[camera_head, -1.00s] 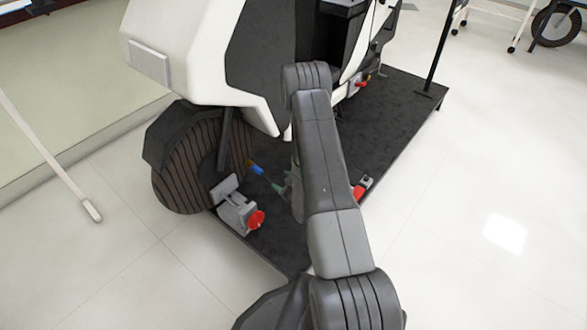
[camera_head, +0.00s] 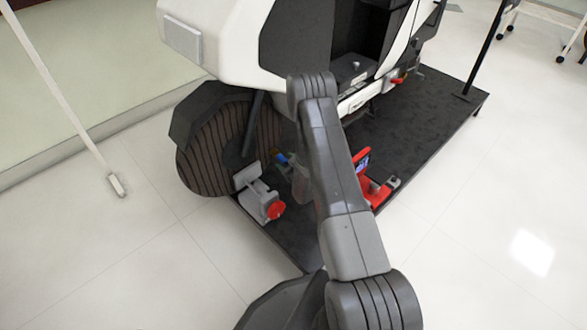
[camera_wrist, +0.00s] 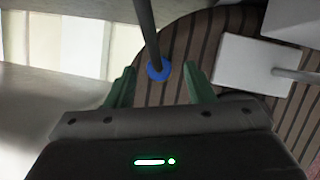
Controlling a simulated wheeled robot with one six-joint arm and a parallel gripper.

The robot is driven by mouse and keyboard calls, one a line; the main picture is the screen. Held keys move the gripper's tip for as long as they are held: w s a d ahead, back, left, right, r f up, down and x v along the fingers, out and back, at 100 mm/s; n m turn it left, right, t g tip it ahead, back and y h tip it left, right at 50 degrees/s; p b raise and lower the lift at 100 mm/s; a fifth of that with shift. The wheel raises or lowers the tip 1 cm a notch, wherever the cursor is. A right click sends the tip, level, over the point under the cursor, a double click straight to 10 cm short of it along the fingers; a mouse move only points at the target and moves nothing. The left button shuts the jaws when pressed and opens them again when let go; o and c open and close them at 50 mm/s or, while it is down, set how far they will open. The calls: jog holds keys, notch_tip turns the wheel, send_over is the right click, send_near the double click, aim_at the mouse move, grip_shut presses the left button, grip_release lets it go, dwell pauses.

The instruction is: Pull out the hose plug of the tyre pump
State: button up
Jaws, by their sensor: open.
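The tyre pump appears to be the red device (camera_head: 376,191) with a small blue screen, on the black platform just right of my arm and partly hidden by it. In the wrist view, a blue ring (camera_wrist: 158,70), likely the hose plug, sits at the end of a dark rod or hose. My gripper (camera_wrist: 160,80) is open, with green fingers on either side of the ring and gaps between. In the head view, a small blue piece (camera_head: 282,159) shows at my gripper (camera_head: 288,165), against the striped wheel. My arm hides much of this area.
The striped wheel (camera_head: 208,158) stands behind the gripper. A grey clamp with a red knob (camera_head: 276,210) stands close below it on the black platform (camera_head: 430,110). The white vehicle body (camera_head: 228,50) overhangs above.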

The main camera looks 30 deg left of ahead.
jog(key=shift+w+a+f, duration=0.2)
jog(key=shift+w+a, duration=0.05)
jog(key=shift+a, duration=0.25)
grip_shut()
jog(key=shift+s+d+f+b, duration=0.1)
jog(key=shift+s+d, duration=0.15)
jog(key=shift+d, duration=0.55)
jog(key=shift+s+d+f+b, duration=0.1)
jog(key=shift+s+d+b, duration=0.1)
jog(key=shift+d, duration=0.6)
jog(key=shift+s+d+f+b, duration=0.1)
jog(key=shift+s+d, duration=0.15)
jog(key=shift+d, duration=0.55)
jog(key=shift+s+d+f+b, duration=0.1)
jog(key=shift+s+d, duration=0.15)
jog(key=shift+d, duration=0.55)
jog(key=shift+s+d+f+b, duration=0.15)
jog(key=shift+s+d, duration=0.05)
jog(key=shift+d, duration=0.55)
jog(key=shift+s+d+f+b, duration=0.1)
jog(key=shift+s+d, duration=0.15)
jog(key=shift+d, duration=0.55)
